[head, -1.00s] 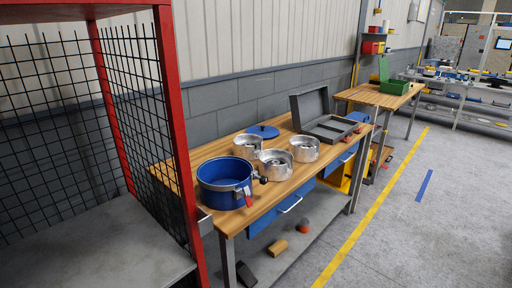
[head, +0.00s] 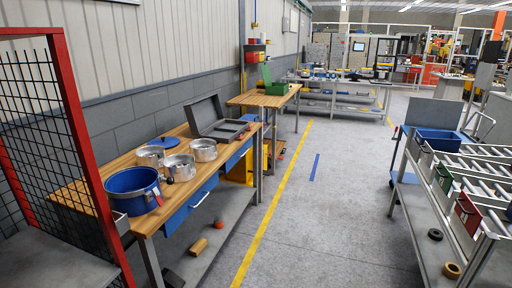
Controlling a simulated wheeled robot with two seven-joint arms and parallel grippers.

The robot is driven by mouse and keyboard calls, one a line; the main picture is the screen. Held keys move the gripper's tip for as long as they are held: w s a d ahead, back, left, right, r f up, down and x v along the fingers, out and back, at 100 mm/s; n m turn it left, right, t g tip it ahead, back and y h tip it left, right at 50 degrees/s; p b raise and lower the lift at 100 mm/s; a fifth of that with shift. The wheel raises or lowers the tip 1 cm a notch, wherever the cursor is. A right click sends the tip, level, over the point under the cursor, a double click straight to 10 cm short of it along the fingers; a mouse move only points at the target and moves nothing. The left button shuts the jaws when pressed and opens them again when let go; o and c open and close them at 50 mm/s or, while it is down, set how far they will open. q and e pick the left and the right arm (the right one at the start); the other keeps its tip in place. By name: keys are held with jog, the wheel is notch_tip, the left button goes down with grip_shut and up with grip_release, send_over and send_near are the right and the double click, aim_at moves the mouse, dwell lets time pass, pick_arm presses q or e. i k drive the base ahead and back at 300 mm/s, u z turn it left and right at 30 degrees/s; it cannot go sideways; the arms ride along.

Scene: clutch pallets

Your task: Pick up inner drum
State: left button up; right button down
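Three silver metal drums stand close together on the wooden workbench (head: 95,192) in the head view: one at the back left (head: 150,157), one at the front (head: 179,168) and one at the right (head: 204,150). I cannot tell which of the drums is the inner drum. A larger open blue drum (head: 133,192) with a red and black clamp stands at the bench's near end. Neither of my grippers is in view.
An open grey case (head: 213,121) lies on the bench's far part. A red frame with black mesh (head: 80,150) stands at the left. A roller conveyor (head: 470,165) with bins stands at the right.

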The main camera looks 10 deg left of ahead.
aim_at(151, 157)
jog(key=z, duration=0.25)
jog(key=i, duration=3.6)
jog(key=u, duration=1.75)
jog(key=i, duration=0.9)
jog(key=u, duration=0.75)
